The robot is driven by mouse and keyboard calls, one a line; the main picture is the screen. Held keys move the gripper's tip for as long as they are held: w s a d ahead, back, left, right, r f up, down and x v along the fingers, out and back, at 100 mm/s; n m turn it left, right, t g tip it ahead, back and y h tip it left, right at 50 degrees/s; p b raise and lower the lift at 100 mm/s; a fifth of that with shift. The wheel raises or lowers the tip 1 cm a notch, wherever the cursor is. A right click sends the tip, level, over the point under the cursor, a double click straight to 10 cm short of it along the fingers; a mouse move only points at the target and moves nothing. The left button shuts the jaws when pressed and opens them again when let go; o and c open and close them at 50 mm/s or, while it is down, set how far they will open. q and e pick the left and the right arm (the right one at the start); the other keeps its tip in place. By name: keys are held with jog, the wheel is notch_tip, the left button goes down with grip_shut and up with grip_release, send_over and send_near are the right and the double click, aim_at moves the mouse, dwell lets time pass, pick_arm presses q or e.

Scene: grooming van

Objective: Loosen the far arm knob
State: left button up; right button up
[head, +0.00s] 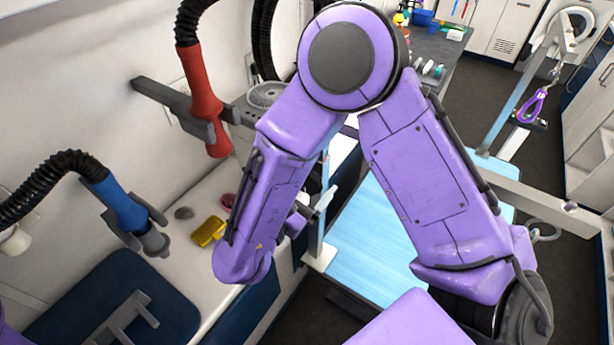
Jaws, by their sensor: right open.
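The grooming table (385,235) has a light blue top, largely behind my purple right arm. One blue upright post (322,225) stands on its left side, and another (508,108) rises at its far right with a pale arm and clamp (560,35) on top. A knob on the far arm cannot be made out clearly. A pale horizontal bar (545,202) with a small round end fitting crosses at the right. My right gripper (317,206) is open, partly hidden behind my forearm, close to the left post; I cannot tell whether they touch. My left gripper is not in view.
A red dryer nozzle (207,105) and a blue one (122,207) hang at the left on black hoses. A yellow sponge (208,231) lies on the white ledge. Dark floor is clear beyond the table.

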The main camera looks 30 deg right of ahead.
jog(key=shift+a, duration=0.1)
jog(key=shift+c, duration=0.2)
jog(key=c, duration=0.9)
jog(key=shift+c, duration=0.2)
